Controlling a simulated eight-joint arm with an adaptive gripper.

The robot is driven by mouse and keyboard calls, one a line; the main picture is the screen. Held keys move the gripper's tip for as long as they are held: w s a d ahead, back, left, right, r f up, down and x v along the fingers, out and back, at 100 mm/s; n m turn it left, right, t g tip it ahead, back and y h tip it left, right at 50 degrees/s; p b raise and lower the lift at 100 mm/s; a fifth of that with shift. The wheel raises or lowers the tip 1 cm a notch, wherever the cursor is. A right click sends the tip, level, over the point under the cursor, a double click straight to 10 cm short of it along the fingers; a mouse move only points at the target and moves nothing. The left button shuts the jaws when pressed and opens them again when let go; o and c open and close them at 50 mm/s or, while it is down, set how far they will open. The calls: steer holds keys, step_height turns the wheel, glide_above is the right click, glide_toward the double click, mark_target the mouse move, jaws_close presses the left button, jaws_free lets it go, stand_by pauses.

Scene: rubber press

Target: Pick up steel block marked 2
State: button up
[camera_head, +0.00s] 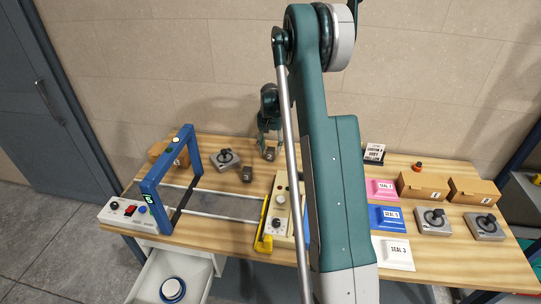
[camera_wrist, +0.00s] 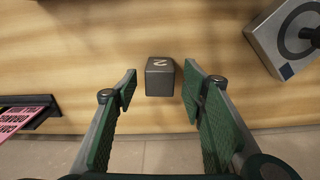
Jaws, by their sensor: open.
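The steel block marked 2 (camera_wrist: 160,78) is a small dark grey cube lying on the wooden table, its number upside down in the wrist view. My gripper (camera_wrist: 160,84) is open, with its green pads on either side of the block and a gap to each side. I cannot tell how far above the table the fingertips are. In the head view my gripper (camera_head: 268,138) is at the back of the table, just over a dark block (camera_head: 269,154). A second dark block (camera_head: 247,174) stands nearer the front, its marking unreadable.
A grey device with a black knob (camera_head: 225,160) stands to the left, also at the upper right in the wrist view (camera_wrist: 290,38). A blue frame (camera_head: 150,185) and yellow-edged panel (camera_head: 266,225) stand nearer the front. The wall is close behind. My arm hides the table's middle.

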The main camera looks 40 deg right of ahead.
steer(key=shift+f, duration=1.15)
jaws_close()
